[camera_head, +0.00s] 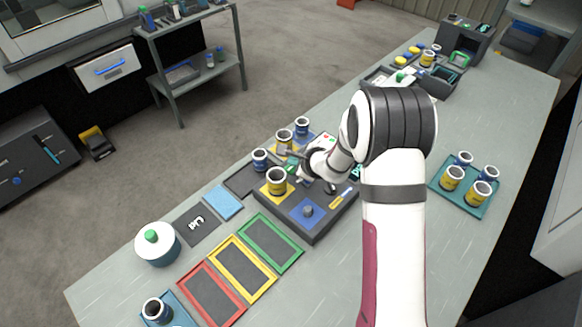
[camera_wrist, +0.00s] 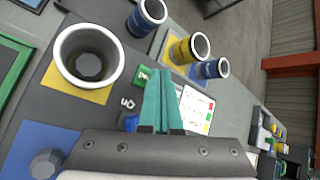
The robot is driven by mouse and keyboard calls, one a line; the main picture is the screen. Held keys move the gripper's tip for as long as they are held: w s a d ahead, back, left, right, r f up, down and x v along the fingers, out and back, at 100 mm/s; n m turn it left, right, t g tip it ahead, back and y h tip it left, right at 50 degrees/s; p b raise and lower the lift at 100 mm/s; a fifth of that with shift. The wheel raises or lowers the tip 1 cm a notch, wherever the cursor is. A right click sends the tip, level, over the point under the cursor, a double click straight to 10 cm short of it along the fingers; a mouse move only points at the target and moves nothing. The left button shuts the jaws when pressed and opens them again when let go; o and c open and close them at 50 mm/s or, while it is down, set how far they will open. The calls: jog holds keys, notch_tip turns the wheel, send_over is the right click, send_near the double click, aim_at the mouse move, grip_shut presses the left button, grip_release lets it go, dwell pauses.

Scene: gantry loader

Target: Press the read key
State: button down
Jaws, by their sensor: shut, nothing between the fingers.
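A dark control box (camera_head: 317,226) sits on the table in the head view. On its top, in the wrist view, are a green key (camera_wrist: 141,76) with a light mark and a blue key (camera_wrist: 131,123), partly hidden, with a white symbol (camera_wrist: 127,102) between them. I cannot tell which one is the read key. My gripper (camera_wrist: 164,78) has teal fingers closed together and empty. Its tips appear just right of the green key; whether they touch the box is unclear. In the head view my wrist hides much of this area.
A yellow cup (camera_head: 277,182) stands on the box's yellow square, close to my fingers. A grey knob (camera_head: 308,211) is on its blue square. Several cups stand behind the box. A white card (camera_wrist: 197,108) with coloured squares is right of my fingers. Coloured frames (camera_head: 242,268) lie at the front left.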

jog(key=shift+r, duration=0.1)
jog(key=shift+r, duration=2.45)
jog(key=s+a+r+n+g+y, duration=0.2)
jog(key=s+a+r+n, duration=0.1)
jog(key=s+r+n, duration=0.4)
jog(key=s+a+r+n+g+y, duration=0.1)
jog(key=s+a+r+n+y, duration=0.15)
jog(key=s+r, duration=0.55)
jog(key=s+d+f+n+g+h, duration=0.1)
jog(key=s+d+n+h, duration=0.1)
jog(key=s, duration=0.6)
jog(key=s+d+f+n+g+h, duration=0.2)
jog(key=s+d, duration=0.2)
jog(key=s, duration=0.4)
jog(key=s+d+f+n+g+h, duration=0.1)
jog(key=s+d+n+g+h, duration=0.1)
jog(key=s, duration=0.6)
jog(key=shift+s+d+f+h, duration=0.2)
jog(key=shift+d+f+h, duration=0.2)
jog(key=shift+d, duration=0.4)
